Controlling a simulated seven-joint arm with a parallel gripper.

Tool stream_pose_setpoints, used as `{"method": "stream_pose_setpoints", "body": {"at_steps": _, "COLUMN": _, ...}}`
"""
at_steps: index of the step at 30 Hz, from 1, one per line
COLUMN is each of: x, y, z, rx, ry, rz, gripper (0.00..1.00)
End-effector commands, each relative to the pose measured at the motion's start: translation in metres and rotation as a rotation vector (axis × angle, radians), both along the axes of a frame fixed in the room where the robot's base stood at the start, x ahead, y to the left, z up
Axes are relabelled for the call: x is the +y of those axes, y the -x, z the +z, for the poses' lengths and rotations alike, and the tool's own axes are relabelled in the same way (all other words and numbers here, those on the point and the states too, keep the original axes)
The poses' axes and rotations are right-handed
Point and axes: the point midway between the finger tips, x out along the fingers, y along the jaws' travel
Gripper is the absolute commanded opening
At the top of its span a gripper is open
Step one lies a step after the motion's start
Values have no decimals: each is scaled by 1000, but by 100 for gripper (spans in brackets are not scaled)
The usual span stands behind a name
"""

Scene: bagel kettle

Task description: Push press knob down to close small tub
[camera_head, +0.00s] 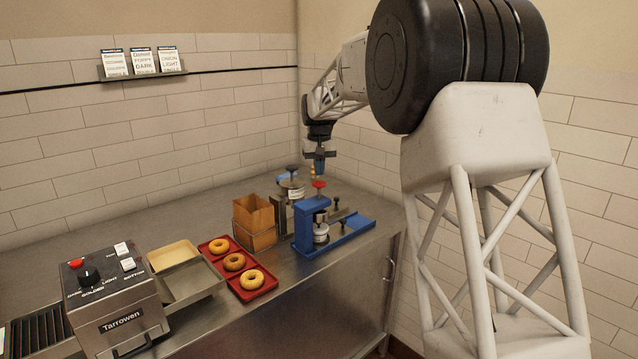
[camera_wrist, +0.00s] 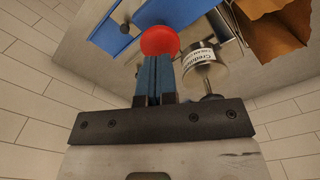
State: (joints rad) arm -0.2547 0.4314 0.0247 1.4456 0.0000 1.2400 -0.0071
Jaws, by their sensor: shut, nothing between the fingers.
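The blue press (camera_head: 308,228) stands on the counter near its right end; part of it shows in the wrist view (camera_wrist: 112,36). Its red press knob (camera_head: 319,184) is on top, and it also shows in the wrist view (camera_wrist: 159,41). A small tub (camera_head: 321,236) with a pale label sits in the press under the knob; its lid state is too small to tell. My gripper (camera_head: 319,168) is shut and empty, pointing down just above the red knob. In the wrist view its blue fingertips (camera_wrist: 157,58) overlap the knob's edge; I cannot tell whether they touch.
A larger labelled container (camera_head: 291,190) stands behind the press, close to my gripper in the wrist view (camera_wrist: 206,70). A brown paper bag (camera_head: 255,222) stands left of the press. A red tray (camera_head: 262,290) holds bagels. A toaster (camera_head: 115,305) is at front left.

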Motion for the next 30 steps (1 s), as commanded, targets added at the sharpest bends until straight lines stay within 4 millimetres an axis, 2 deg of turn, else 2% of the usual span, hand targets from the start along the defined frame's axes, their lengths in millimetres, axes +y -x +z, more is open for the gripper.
{"method": "stream_pose_setpoints", "body": {"at_steps": 14, "x": 0, "y": 0, "z": -1, "rx": 0, "ry": 0, "rz": 0, "gripper": 0}}
{"method": "stream_pose_setpoints", "body": {"at_steps": 30, "x": 0, "y": 0, "z": -14, "rx": -1, "ry": 0, "rz": 0, "gripper": 0}}
